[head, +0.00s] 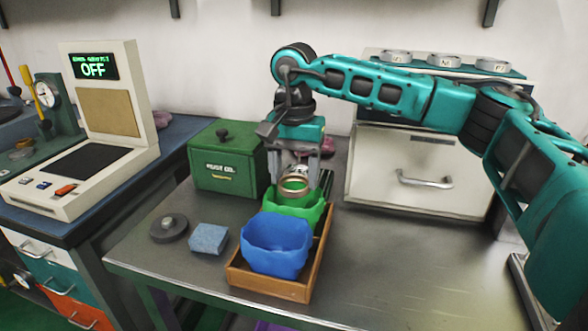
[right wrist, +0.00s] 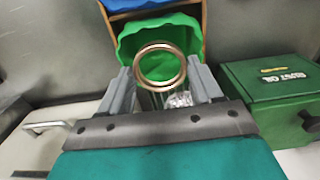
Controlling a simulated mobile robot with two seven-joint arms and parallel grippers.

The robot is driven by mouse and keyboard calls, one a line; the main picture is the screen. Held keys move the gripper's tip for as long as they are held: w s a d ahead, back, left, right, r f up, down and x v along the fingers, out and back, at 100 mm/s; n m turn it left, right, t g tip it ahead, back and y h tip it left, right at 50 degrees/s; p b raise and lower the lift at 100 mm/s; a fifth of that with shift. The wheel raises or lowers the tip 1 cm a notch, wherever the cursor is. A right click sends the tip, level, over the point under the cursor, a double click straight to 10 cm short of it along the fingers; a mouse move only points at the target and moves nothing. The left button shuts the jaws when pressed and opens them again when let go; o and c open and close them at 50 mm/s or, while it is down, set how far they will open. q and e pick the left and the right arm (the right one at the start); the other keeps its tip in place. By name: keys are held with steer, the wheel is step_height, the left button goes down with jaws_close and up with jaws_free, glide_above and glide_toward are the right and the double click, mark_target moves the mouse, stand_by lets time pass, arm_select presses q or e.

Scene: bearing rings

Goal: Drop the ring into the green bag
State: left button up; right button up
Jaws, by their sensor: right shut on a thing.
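A metal bearing ring (head: 294,185) is held between the fingers of my right gripper (head: 299,160), above the green bag (head: 306,211). The ring also shows in the right wrist view (right wrist: 160,65), where my right gripper (right wrist: 160,85) is shut on it and the green bag (right wrist: 137,42) lies behind it. The green bag stands open in a wooden tray (head: 262,287), behind an open blue bag (head: 277,246). Whether the ring is below the green bag's rim I cannot tell. My left gripper is out of view.
A green box (head: 227,165) stands left of the tray. A blue sponge (head: 208,239) and a dark round weight (head: 169,229) lie on the table. A white drawer cabinet (head: 415,175) with several rings on top stands behind. The table's right side is clear.

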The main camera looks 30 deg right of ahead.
steer(key=shift+p, duration=0.4)
stand_by(0.8)
stand_by(0.6)
steer(key=shift+f, duration=0.45)
stand_by(0.6)
stand_by(0.4)
steer(key=o, duration=1.1)
